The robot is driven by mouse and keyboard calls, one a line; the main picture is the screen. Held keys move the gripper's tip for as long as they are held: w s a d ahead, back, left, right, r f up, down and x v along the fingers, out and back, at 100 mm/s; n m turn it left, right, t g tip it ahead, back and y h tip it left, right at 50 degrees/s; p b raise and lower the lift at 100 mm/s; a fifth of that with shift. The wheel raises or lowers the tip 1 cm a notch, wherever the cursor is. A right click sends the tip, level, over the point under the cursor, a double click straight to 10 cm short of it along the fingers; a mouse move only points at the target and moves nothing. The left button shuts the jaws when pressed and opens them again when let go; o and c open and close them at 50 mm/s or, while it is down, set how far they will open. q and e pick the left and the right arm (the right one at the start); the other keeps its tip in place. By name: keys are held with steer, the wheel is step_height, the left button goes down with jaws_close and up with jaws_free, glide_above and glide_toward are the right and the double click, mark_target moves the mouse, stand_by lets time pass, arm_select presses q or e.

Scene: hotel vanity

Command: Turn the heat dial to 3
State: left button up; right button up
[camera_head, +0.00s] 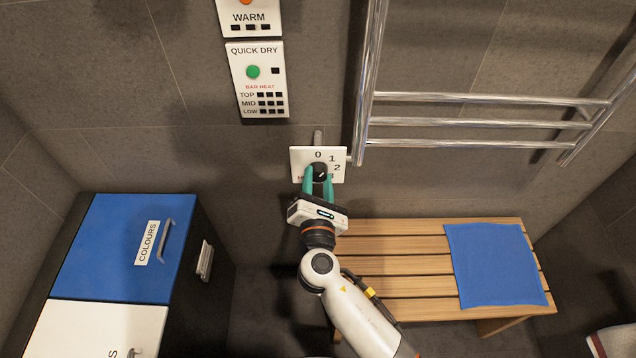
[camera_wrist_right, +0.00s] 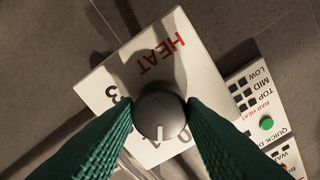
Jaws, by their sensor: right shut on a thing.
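The heat dial is a dark round knob (camera_head: 320,170) on a white plate (camera_head: 301,159) on the wall; it shows grey in the wrist view (camera_wrist_right: 160,108). The plate shows 0, 1 and 2 in the head view, and 3 and the red word HEAT in the wrist view. My right gripper (camera_head: 318,178) is shut on the knob, with a green finger on each side; the fingers also show in the wrist view (camera_wrist_right: 160,125). The knob's white line points down in the wrist view, just left of the 0, seemingly near 1. The left gripper is out of view.
A chrome towel rail (camera_head: 480,143) is right of the plate. Above is a QUICK DRY panel (camera_head: 257,80) with a green button. A wooden bench (camera_head: 400,260) with a blue towel (camera_head: 495,265) stands below right. A cabinet with a blue COLOURS lid (camera_head: 115,245) is at left.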

stand_by(0.4)
steer(key=o, duration=1)
steer(key=shift+s, duration=0.1)
steer(key=s+b, duration=0.1)
steer(key=s, duration=1.1)
